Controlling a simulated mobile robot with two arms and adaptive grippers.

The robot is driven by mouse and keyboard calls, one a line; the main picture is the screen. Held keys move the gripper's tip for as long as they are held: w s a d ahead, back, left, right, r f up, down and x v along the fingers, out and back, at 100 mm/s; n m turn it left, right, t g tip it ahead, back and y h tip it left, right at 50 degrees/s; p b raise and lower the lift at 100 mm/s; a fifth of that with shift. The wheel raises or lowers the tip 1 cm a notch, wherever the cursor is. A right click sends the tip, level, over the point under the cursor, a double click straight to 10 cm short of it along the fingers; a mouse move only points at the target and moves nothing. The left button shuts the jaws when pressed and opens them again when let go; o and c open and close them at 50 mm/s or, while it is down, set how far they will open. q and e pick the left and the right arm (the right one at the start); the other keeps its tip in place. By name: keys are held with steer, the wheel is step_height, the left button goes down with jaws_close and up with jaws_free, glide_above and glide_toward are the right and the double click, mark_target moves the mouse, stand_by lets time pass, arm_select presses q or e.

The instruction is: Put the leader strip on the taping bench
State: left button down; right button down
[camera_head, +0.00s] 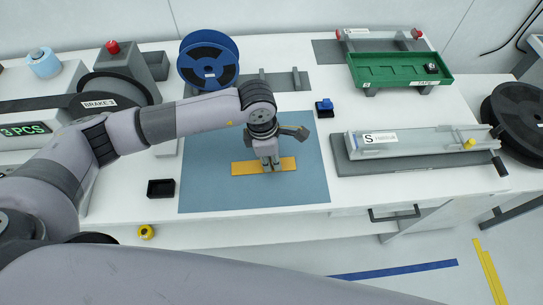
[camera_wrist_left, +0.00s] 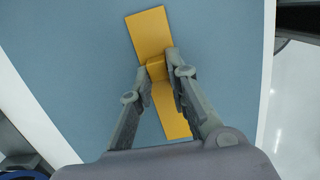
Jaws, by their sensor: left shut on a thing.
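The leader strip is a flat yellow-orange strip (camera_head: 286,164) with a small raised block at its middle. It lies on or just above the blue mat (camera_head: 215,185) on the white bench. My left gripper (camera_head: 271,168) points down at the strip's middle, its fingers shut on the raised block. In the left wrist view the strip (camera_wrist_left: 150,32) runs between the fingertips (camera_wrist_left: 160,72), which sit on either side of the block. Whether the strip touches the mat is hard to tell. My right gripper is not in view.
A blue reel (camera_head: 208,62) stands behind the mat. A small blue block (camera_head: 324,108) sits near the mat's back right. A black box (camera_head: 160,188) is at its left. A green tray (camera_head: 400,72) and a grey fixture (camera_head: 420,143) stand at the right. The mat's front is clear.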

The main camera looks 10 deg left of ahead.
arm_select(q)
steer(key=shift+f, duration=0.2)
steer(key=c, duration=1.5)
jaws_free()
steer(key=shift+r, duration=0.1)
steer(key=shift+c, duration=0.2)
steer(key=shift+r, duration=0.2)
steer(key=shift+w+a+r, duration=0.1)
steer(key=shift+r, duration=0.15)
step_height(320, 180, up, 11)
steer(key=a+b, duration=0.1)
steer(key=b, duration=0.2)
steer(key=shift+s+a+r, duration=0.15)
steer(key=shift+s+a, duration=0.05)
steer(key=shift+s, duration=0.1)
